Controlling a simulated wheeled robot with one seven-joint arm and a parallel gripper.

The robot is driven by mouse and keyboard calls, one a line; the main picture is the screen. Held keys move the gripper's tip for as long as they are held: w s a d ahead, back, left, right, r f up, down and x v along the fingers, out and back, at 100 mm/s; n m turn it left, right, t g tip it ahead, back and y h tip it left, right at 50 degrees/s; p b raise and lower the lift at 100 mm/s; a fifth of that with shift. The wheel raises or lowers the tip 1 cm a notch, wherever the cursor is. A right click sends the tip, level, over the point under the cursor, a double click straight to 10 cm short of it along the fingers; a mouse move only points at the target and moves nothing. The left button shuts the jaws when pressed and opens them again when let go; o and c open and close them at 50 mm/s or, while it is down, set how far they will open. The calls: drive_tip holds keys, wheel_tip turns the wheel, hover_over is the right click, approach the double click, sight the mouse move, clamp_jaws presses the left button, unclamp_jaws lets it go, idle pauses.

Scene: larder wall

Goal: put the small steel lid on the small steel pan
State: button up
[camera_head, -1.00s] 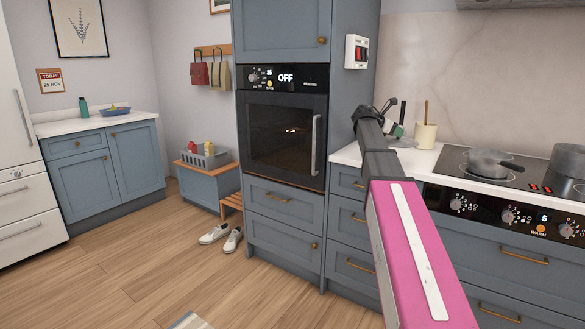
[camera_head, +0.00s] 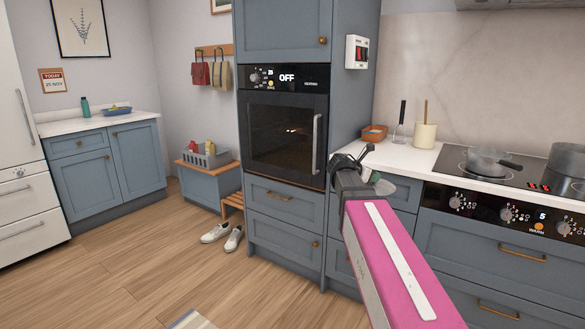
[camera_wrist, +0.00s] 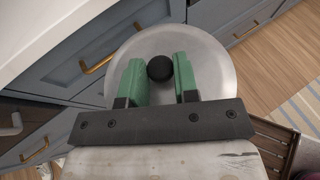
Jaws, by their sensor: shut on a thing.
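The small steel lid (camera_wrist: 216,75) is a round grey disc with a black knob (camera_wrist: 159,69), seen from above in the wrist view. My gripper (camera_wrist: 160,61) has green fingers shut on the knob, one on each side. In the head view my gripper (camera_head: 372,172) is beside the front edge of the counter, left of the hob; my arm hides most of the lid there. The small steel pan (camera_head: 484,163) stands on the hob's left part, uncovered as far as I can see, with its dark handle pointing right. My gripper is well left of the pan.
A larger steel pot (camera_head: 568,162) stands right of the pan on the black hob (camera_head: 455,163). The tall oven cabinet (camera_head: 350,100) rises left of my gripper.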

drive_tip(key=s+a+f+n+t+y, duration=0.1)
drive_tip(key=s+a+f+n+t, duration=0.1)
drive_tip(key=s+a+f, duration=0.9)
drive_tip(key=shift+f, duration=0.95)
drive_tip(key=shift+s+a, duration=0.1)
